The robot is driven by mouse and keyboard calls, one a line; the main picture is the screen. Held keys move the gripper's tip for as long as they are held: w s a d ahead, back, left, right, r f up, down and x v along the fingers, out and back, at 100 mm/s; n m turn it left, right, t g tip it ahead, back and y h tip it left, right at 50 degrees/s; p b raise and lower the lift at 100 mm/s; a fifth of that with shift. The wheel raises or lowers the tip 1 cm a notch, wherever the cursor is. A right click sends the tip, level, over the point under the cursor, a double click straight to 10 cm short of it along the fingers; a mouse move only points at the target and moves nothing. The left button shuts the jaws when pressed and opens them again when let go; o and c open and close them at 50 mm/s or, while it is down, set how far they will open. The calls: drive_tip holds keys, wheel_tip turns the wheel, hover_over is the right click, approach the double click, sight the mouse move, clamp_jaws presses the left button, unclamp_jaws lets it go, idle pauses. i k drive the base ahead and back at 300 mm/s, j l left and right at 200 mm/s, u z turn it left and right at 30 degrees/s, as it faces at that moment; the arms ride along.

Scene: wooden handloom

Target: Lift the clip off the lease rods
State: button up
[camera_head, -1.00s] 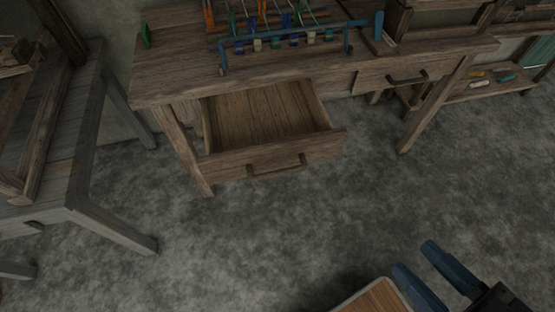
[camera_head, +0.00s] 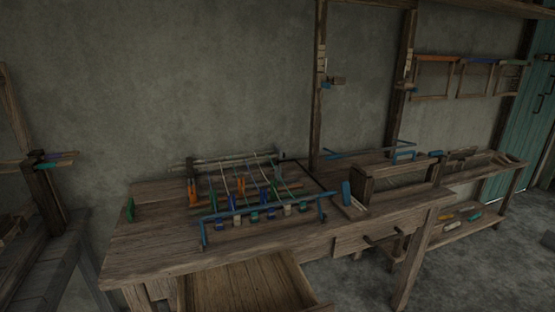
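A small loom frame (camera_head: 190,172) stands on the wooden table, with pale threads running over it. Thin rods (camera_head: 230,158) cross its back, and a blue bar (camera_head: 265,207) crosses its front. Several small blue, green, white and orange pieces sit between them. One orange piece (camera_head: 193,192) stands upright at the left. I cannot tell which piece is the clip or which rods are the lease rods. A green piece (camera_head: 130,209) stands apart at the table's left end. My gripper is not in view.
The wooden table (camera_head: 150,245) has an open, empty-looking drawer (camera_head: 245,285) jutting from its front. A wooden box-like frame (camera_head: 365,185) and blue pieces (camera_head: 347,193) stand to the right. A shelf (camera_head: 450,228) holds small coloured items. Posts rise behind the table.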

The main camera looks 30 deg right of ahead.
sight(279, 150)
drive_tip(key=i+j+z, duration=0.45)
drive_tip(key=i, duration=0.25)
drive_tip(key=i+j+z, duration=0.4)
drive_tip(key=i+j, duration=0.25)
drive_tip(key=i+j+z, duration=0.45)
drive_tip(key=i+j, duration=0.25)
drive_tip(key=l, duration=0.1)
